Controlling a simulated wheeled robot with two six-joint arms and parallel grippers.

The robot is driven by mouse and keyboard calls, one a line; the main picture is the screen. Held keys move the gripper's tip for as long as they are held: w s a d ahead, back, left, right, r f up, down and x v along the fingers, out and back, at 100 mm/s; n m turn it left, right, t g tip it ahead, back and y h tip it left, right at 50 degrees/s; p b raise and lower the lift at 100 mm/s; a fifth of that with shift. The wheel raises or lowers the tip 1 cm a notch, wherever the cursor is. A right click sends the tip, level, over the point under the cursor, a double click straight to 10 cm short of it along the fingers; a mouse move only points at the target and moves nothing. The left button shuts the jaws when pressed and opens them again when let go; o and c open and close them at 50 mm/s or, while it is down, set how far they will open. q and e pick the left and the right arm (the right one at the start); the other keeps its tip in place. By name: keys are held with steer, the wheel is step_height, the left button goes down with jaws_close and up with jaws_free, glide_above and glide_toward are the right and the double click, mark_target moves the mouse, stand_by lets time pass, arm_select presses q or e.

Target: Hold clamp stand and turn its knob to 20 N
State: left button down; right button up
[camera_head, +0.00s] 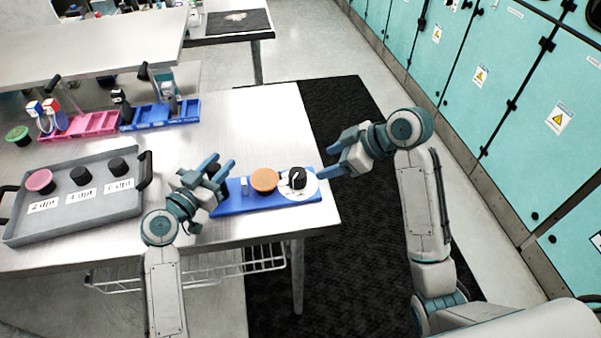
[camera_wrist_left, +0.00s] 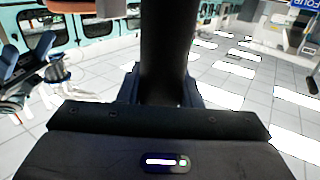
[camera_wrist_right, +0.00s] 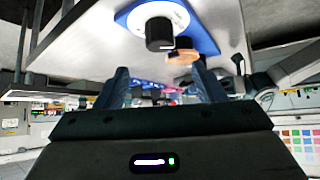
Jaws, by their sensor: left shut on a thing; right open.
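The clamp stand has a blue base (camera_head: 235,203) near the table's right front edge. A black knob (camera_head: 297,178) sits on a white dial (camera_head: 298,193) at the base's right end. The knob also shows in the right wrist view (camera_wrist_right: 159,33). My left gripper (camera_head: 220,168) is shut on a black post at the stand's left end. The post fills the middle of the left wrist view (camera_wrist_left: 165,55). My right gripper (camera_head: 328,160) is open and empty, just right of the knob and apart from it. The dial's markings are too small to read.
An orange disc (camera_head: 264,179) sits on the blue base between post and knob. A grey tray (camera_head: 75,226) with several round pieces and labels stands at left. Pink (camera_head: 92,124) and blue racks (camera_head: 150,118) lie behind. The table (camera_head: 255,115) is clear behind the stand.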

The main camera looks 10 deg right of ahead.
mark_target(299, 174)
steer(key=shift+n, duration=0.3)
steer(key=x, duration=1.1)
steer(key=shift+w+a+f, duration=0.1)
steer(key=shift+a+f, duration=0.15)
steer(key=shift+f, duration=0.05)
steer(key=c, duration=1)
steer(key=m+t+h, duration=0.1)
steer(key=m, duration=0.1)
steer(key=m+t+h, duration=0.1)
steer(key=m, duration=0.1)
steer(key=shift+m, duration=0.4)
steer(key=o, duration=1)
